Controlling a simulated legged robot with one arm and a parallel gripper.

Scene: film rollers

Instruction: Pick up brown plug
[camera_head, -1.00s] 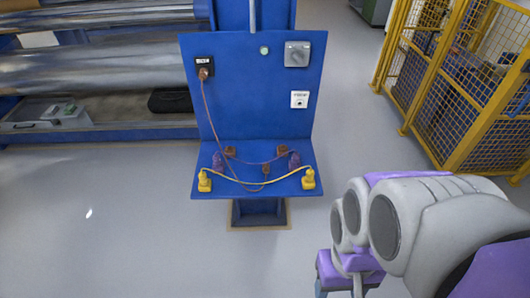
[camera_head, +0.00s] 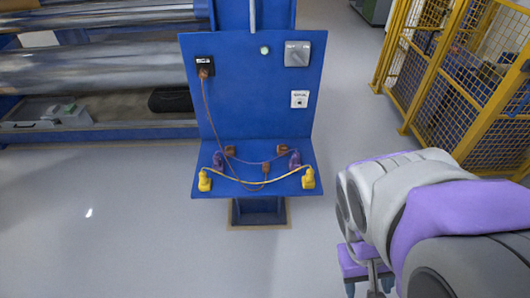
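A brown plug (camera_head: 205,70) sits in the black socket (camera_head: 204,60) at the upper left of the blue panel (camera_head: 245,105). An orange-brown cable (camera_head: 211,120) hangs from it to the blue shelf (camera_head: 238,190). More brown plug-like pieces lie on the shelf, at the left (camera_head: 229,150), right (camera_head: 283,150) and middle (camera_head: 265,168). My gripper (camera_head: 374,284) hangs low at the right, away from the shelf and panel. Its fingers are too small and partly hidden to tell whether they are open.
Yellow plugs (camera_head: 204,182) (camera_head: 308,180) and purple plugs (camera_head: 217,161) (camera_head: 294,160) lie on the shelf with crossing cables. A grey rotary switch (camera_head: 297,54) and white label plate (camera_head: 299,99) are on the panel. A yellow fence (camera_head: 450,90) stands right. The grey floor (camera_head: 110,230) in front is clear.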

